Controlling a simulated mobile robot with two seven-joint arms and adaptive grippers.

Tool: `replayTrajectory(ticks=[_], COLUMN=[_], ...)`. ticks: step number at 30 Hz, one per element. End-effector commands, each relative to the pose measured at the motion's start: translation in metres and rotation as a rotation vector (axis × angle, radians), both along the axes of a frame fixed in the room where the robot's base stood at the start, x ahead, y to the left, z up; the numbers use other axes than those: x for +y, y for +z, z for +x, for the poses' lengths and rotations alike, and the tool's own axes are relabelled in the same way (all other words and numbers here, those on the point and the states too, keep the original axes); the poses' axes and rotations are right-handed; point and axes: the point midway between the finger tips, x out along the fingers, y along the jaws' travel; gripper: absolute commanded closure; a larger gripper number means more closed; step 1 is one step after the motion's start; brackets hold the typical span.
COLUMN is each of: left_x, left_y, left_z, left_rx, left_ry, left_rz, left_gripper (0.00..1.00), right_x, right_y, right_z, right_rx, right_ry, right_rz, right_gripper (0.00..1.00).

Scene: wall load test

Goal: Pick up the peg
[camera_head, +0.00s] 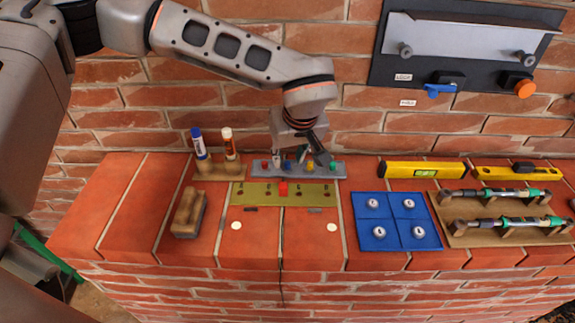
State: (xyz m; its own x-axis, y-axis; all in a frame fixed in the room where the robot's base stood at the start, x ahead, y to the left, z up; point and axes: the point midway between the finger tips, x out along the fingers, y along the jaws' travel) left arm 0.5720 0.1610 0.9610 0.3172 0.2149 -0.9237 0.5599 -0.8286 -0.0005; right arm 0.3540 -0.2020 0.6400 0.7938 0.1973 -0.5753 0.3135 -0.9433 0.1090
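A grey rack (256,172) on the brick ledge holds several small coloured pegs: a red peg (265,165) at its left end, a blue peg (288,165) near the middle and a green one (333,167) at its right end. My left gripper (302,163) points down at the rack from above and behind, its fingers spread apart around the middle pegs. Whether a finger touches a peg I cannot tell, and the gripper partly hides that part of the rack. A yellow-green board (255,197) with a red piece (283,188) lies in front. My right gripper is not in view.
Two marker-like tubes stand in a wooden holder (218,172) at left, near a wooden-handled brush (188,212). A blue panel (378,228), a yellow level (425,170) and tools on a wooden stand (452,232) fill the right. A dark panel (384,70) hangs on the wall.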

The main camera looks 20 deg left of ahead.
Motion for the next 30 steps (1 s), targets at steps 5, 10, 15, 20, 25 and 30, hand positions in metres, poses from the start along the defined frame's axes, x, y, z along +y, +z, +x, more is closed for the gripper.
replayTrajectory(ticks=[5, 10, 15, 20, 25, 30], left_x=[0.004, 0.005, 0.005, 0.005, 0.005, 0.005], left_y=[-0.019, -0.022, -0.022, -0.022, -0.022, -0.02], left_z=[0.007, 0.008, 0.008, 0.008, 0.008, 0.008], left_rx=[0.001, -0.001, -0.001, 0.0, 0.0, -0.002], left_ry=[0.0, 0.001, 0.001, 0.001, 0.001, 0.001], left_rz=[-0.001, -0.001, -0.001, 0.0, 0.0, -0.001], left_gripper=[0.7, 0.7, 0.83, 1.0, 1.0, 1.0], right_x=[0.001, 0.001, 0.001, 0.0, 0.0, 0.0], right_y=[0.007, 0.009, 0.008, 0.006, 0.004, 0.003], right_z=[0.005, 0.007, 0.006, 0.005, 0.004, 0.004], right_rx=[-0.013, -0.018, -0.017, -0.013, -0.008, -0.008], right_ry=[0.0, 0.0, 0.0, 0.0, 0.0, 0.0], right_rz=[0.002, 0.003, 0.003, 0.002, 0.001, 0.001], right_gripper=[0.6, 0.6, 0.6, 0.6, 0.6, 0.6])
